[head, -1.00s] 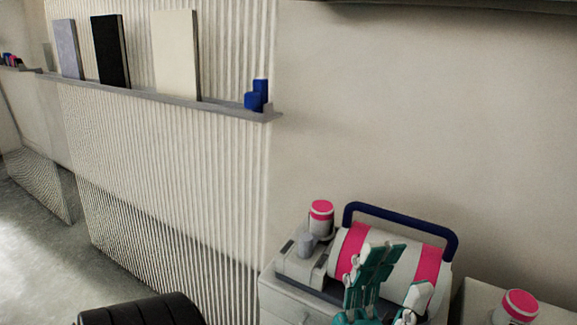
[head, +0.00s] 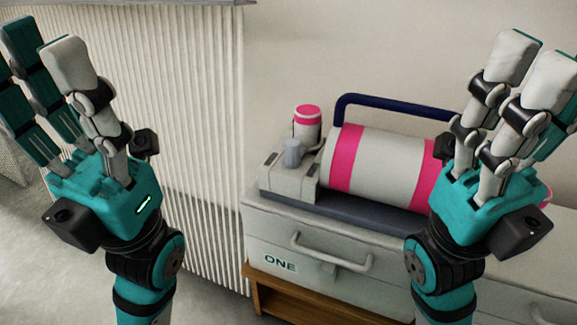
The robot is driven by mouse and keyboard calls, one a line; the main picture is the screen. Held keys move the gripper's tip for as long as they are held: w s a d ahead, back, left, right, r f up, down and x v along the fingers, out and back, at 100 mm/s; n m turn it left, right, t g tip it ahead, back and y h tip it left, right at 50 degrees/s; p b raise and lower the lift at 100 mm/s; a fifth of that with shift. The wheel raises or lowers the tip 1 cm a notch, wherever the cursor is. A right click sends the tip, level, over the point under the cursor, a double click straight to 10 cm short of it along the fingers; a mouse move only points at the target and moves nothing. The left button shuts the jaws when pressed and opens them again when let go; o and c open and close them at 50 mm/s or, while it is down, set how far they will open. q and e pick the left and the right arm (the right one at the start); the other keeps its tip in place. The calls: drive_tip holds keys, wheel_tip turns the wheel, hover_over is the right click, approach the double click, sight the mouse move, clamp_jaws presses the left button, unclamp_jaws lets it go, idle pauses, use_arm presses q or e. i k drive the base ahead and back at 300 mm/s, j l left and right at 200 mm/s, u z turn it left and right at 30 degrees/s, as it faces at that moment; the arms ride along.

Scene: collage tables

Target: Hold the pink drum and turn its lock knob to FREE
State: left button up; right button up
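The drum (head: 385,165) is a white cylinder with pink bands, lying on its side in a dark grey cradle (head: 345,208) on a cabinet. A dark blue handle (head: 395,102) arches over it. A grey knob (head: 293,153) stands on the pale block at the drum's left end; its markings are too small to read. My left gripper (head: 43,55) is open and empty, raised well left of the knob. My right gripper (head: 528,70) has its fingers upright and spread, empty, in front of the drum's right end, hiding part of it. Neither visibly touches the drum.
A pink-topped white canister (head: 307,125) stands behind the knob. The cabinet (head: 350,255) has a drawer handle (head: 330,255) and the label ONE, above a wooden shelf (head: 300,300). A ribbed wall panel (head: 200,130) stands left.

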sight(293, 150)
drive_tip(key=j+z, duration=0.7)
drive_tip(key=i+j, duration=0.05)
